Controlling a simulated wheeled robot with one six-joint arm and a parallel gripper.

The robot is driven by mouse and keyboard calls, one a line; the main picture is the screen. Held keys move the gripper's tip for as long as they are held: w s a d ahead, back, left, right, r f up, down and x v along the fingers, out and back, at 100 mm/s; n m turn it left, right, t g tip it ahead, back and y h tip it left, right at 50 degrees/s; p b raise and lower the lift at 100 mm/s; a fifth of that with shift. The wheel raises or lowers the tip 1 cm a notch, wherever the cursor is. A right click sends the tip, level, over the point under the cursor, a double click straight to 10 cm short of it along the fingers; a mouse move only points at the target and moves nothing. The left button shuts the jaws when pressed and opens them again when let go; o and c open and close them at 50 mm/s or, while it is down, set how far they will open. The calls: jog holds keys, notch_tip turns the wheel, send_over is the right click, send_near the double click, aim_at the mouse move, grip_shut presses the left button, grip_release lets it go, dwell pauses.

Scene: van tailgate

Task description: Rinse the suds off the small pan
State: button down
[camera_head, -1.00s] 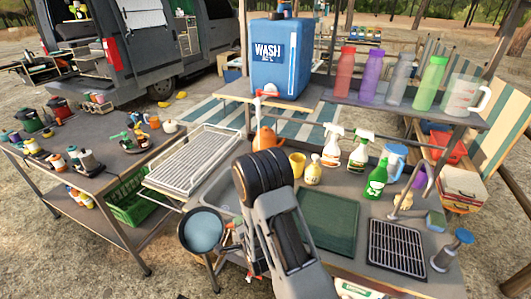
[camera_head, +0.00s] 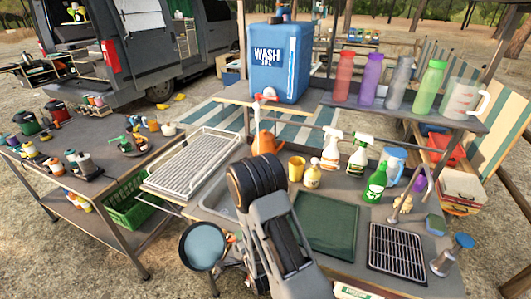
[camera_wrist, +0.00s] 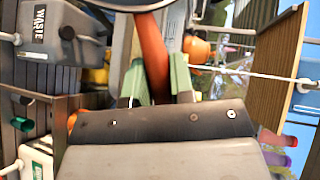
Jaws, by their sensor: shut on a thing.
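The small pan (camera_head: 203,246) has a dark rim and a pale blue-grey inside. In the head view it is held just off the counter's front left edge, with its inside facing the camera. In the wrist view, my gripper (camera_wrist: 162,85) has its green fingers shut on the pan's red-orange handle (camera_wrist: 152,50). Part of the pan's dark underside or rim (camera_wrist: 128,3) shows at the top. My arm hides much of the handle in the head view. The blue wash tank (camera_head: 282,62) has a red-and-white tap (camera_head: 266,95) above the partly hidden sink basin (camera_head: 218,197). I cannot make out suds.
A white drying rack (camera_head: 192,160) lies left of the basin. An orange watering can (camera_head: 266,142), yellow cup (camera_head: 296,168) and spray bottles (camera_head: 331,150) stand behind the green mat (camera_head: 325,222). A grey waste container (camera_wrist: 60,30) shows in the wrist view.

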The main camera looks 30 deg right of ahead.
jog(key=shift+s+a+p, duration=0.25)
jog(key=shift+s+p, duration=0.75)
jog(key=shift+s, duration=0.1)
jog(key=shift+s+a+p, duration=0.2)
jog(key=shift+s+p, duration=0.8)
jog(key=shift+s, duration=0.05)
dwell(0.6)
jog(key=w+r, duration=0.1)
jog(key=w, duration=0.1)
jog(key=w+d+r, duration=0.1)
jog(key=w+r, duration=0.1)
jog(key=w, duration=0.1)
jog(key=w+r, duration=0.2)
jog(key=w, duration=0.1)
jog(key=shift+d+r, duration=0.15)
jog(key=shift+d, duration=0.1)
dwell(0.4)
